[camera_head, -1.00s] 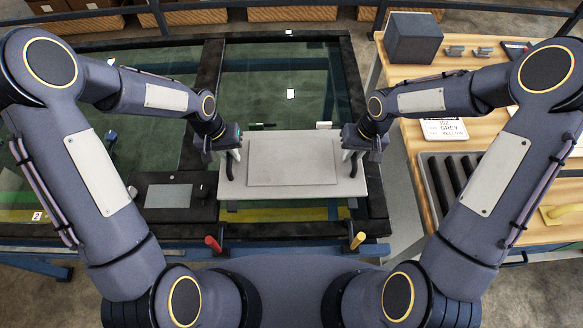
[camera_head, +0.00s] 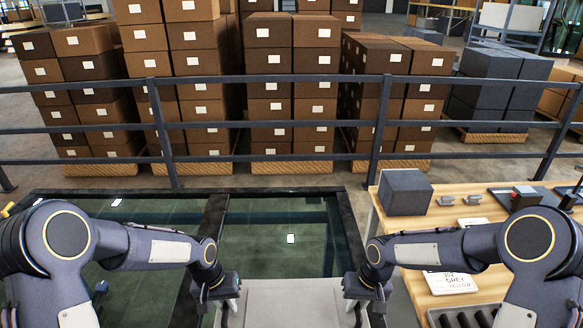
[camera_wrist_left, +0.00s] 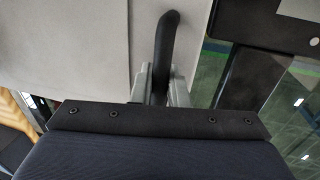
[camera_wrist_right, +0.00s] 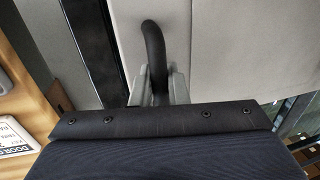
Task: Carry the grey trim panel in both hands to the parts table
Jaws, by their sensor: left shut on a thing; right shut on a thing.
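The grey trim panel (camera_head: 290,302) is held level between my two arms at the bottom of the head view; its near part is cut off. My left gripper (camera_wrist_left: 160,88) is shut on the black handle (camera_wrist_left: 178,40) at the panel's left side. My right gripper (camera_wrist_right: 158,88) is shut on the other black handle (camera_wrist_right: 153,45) at the right side. The panel's pale surface (camera_wrist_left: 75,45) fills much of both wrist views. The wooden-topped parts table (camera_head: 447,212) stands to the right, partly behind my right arm.
A dark-framed glass pit cover (camera_head: 270,240) lies ahead. A railing (camera_head: 270,128) crosses behind it, with stacked brown cartons (camera_head: 275,60) beyond.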

